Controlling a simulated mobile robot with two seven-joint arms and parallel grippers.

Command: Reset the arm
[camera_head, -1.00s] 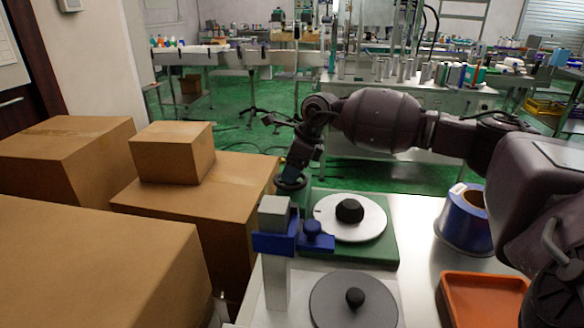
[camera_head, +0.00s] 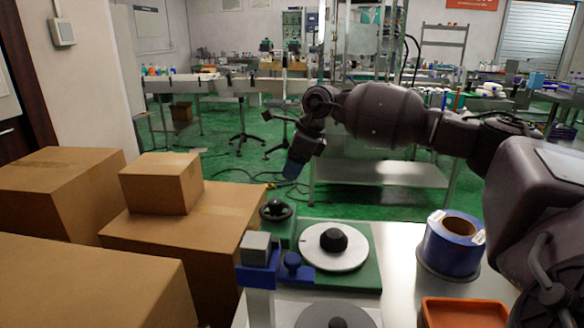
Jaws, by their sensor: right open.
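My right arm reaches in from the right. Its gripper (camera_head: 293,170) points down above and slightly right of a black handwheel (camera_head: 276,210), with a visible gap, and holds nothing that I can see. The gap between its fingers is hard to make out. The applicator has a green base (camera_head: 366,268) carrying a white disc (camera_head: 318,262) with a black knob (camera_head: 333,239). My left gripper is out of view.
A blue roll (camera_head: 446,252) and an orange tray (camera_head: 462,312) are on the metal table (camera_head: 398,240) at right. Cardboard boxes (camera_head: 160,182) fill the left side. Behind is green floor (camera_head: 220,160), with benches farther back.

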